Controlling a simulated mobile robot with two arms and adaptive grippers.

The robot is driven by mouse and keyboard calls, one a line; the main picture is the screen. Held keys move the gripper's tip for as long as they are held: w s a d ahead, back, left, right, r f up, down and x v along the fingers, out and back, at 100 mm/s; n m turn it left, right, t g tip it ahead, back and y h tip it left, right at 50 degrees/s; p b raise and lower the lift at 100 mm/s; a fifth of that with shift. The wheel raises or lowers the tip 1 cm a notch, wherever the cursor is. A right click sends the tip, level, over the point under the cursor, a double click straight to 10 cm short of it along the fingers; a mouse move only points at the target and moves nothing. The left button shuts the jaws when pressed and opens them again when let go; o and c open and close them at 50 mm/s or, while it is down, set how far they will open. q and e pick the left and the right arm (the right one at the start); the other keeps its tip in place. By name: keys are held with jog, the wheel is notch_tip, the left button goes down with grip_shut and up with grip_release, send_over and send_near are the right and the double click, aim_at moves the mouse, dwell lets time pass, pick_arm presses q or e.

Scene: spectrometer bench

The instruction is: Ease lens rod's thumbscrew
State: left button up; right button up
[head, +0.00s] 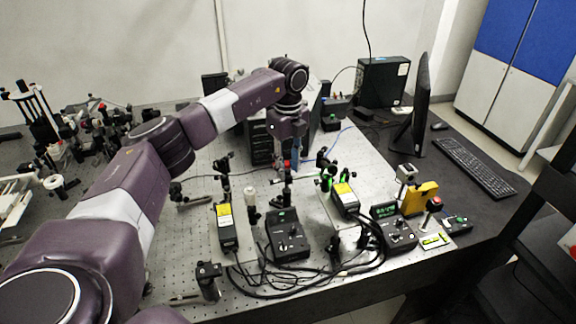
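My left arm reaches over the bench from the left, and its gripper (290,158) points down in the middle of the optical table. Its fingertips are small here, and I cannot tell whether they are open or shut. A dark post with a red part (287,180) stands just below the gripper in the picture; whether they touch is unclear. Other upright posts stand close by, one on the left (225,180) and one with green-lit parts on the right (325,175). I cannot make out which is the lens rod, and its thumbscrew is too small to tell. My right gripper is not in view.
Black control boxes (288,238) (393,230) and two yellow-labelled modules (227,226) (346,198) with loose cables fill the front. A yellow part (420,198) stands on the right. A monitor (421,105) and keyboard (474,167) are farther right. More optics (100,130) crowd the left.

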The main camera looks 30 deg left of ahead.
aim_at(288, 170)
pick_arm(q)
notch_tip(288, 170, up, 12)
dwell(0.4)
dwell(0.5)
